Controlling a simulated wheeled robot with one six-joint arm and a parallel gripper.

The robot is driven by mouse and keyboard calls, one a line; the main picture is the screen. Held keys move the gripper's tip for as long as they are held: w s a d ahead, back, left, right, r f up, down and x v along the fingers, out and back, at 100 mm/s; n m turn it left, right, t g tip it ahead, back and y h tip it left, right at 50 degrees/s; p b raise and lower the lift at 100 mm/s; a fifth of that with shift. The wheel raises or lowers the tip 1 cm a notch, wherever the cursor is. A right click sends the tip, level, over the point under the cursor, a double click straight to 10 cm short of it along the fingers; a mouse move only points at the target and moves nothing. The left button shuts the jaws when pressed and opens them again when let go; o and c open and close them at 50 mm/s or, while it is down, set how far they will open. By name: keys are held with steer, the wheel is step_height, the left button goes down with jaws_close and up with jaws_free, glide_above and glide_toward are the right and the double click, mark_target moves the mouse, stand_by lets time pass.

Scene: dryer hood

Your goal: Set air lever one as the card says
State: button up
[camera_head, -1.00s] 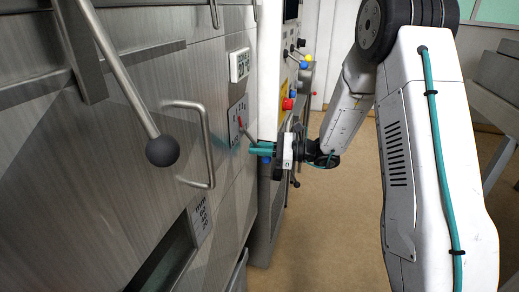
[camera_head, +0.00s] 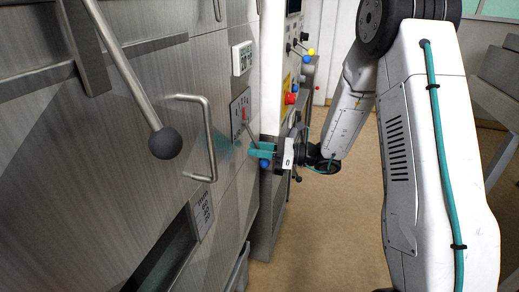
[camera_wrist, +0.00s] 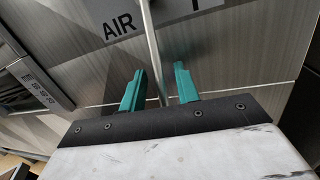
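The air lever is a thin metal rod (camera_wrist: 154,55) below a grey plate lettered AIR (camera_wrist: 118,27) in the wrist view, with part of another mark beside it. In the head view the lever (camera_head: 249,132) slants down from its plate (camera_head: 240,110) on the steel front. My gripper (camera_wrist: 159,88) has two teal fingers, apart, one on each side of the rod. The rod's lower end is hidden behind the gripper body. In the head view my gripper (camera_head: 261,151) is at the lever's lower end. I cannot make out a readable instruction card.
A vertical door handle (camera_head: 207,140) and a black-knobbed lever (camera_head: 164,142) stand out from the steel front on the left. A white display (camera_head: 242,58) is above the plate. A red button (camera_head: 290,98) and several knobs lie beyond. Open floor (camera_head: 320,235) is at right.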

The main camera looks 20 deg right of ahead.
steer(key=v, duration=0.7)
steer(key=shift+s+d, duration=0.2)
steer(key=shift+d, duration=0.15)
